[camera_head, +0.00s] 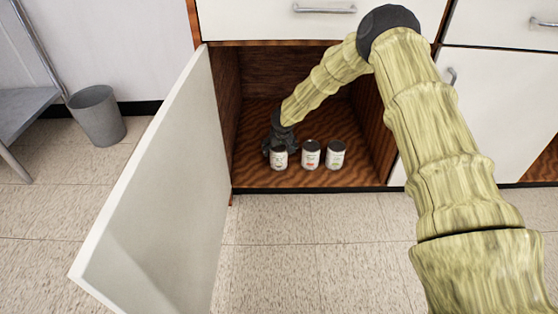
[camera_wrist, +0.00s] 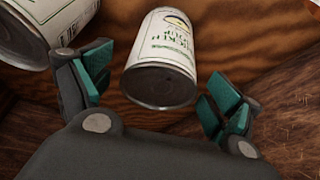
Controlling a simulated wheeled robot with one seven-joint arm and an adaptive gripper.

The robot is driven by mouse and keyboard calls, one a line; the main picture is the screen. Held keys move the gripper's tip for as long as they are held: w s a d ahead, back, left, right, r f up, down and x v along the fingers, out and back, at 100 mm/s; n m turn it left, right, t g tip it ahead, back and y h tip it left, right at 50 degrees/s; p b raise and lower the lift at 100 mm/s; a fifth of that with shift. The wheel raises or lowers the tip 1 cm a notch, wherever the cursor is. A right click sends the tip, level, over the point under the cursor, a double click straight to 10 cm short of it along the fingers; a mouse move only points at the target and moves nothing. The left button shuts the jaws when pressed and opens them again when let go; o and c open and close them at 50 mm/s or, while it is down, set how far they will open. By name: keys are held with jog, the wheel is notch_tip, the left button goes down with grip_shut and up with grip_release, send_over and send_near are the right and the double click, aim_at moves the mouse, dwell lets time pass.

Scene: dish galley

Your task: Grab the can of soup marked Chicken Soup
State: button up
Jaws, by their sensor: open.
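I see no contact.
Another can (camera_wrist: 35,30) is just outside the left finger. The open cabinet (camera_head: 300,178) has wooden side walls close around my arm. Its white door (camera_head: 160,190) swings out at left. A grey bin (camera_head: 97,115) stands farther left. The floor in front is clear.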

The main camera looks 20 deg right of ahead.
jog(key=shift+w+f, duration=0.25)
jog(key=shift+f, duration=0.3)
jog(key=c, duration=1.3)
jog(key=shift+c, duration=0.8)
jog(key=shift+r, duration=0.1)
